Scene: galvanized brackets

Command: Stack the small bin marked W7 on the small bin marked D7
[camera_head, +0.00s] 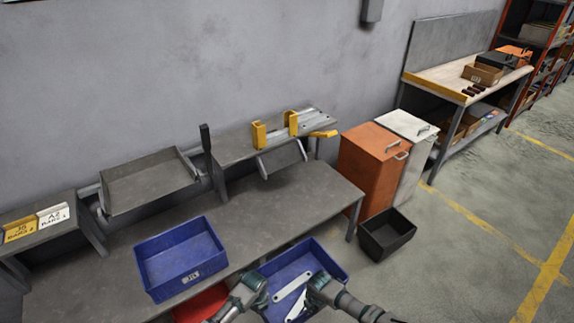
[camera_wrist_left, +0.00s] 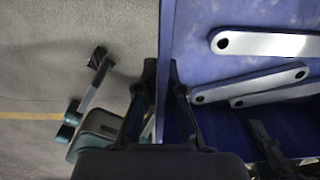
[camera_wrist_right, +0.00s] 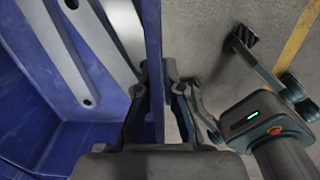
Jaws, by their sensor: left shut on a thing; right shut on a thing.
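A blue bin (camera_head: 322,258) is held in front of the bench between my two grippers. Its label is not in view. Several pale flat metal brackets (camera_head: 292,286) lie in it and also show in the left wrist view (camera_wrist_left: 265,43). My left gripper (camera_head: 260,280) is shut on one side wall of this bin, seen between the fingers in its wrist view (camera_wrist_left: 164,90). My right gripper (camera_head: 316,279) is shut on the opposite wall (camera_wrist_right: 153,50). Another blue bin (camera_head: 160,244) stands upright on the bench, empty, with a small white label too blurred to read surely.
The grey bench (camera_head: 270,215) is clear to the right of the standing bin. A raised shelf with yellow brackets (camera_head: 258,134) and a grey tray (camera_head: 150,187) are behind. A black bin (camera_head: 387,235) sits on the floor beside orange (camera_head: 372,170) and white cabinets (camera_head: 415,150).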

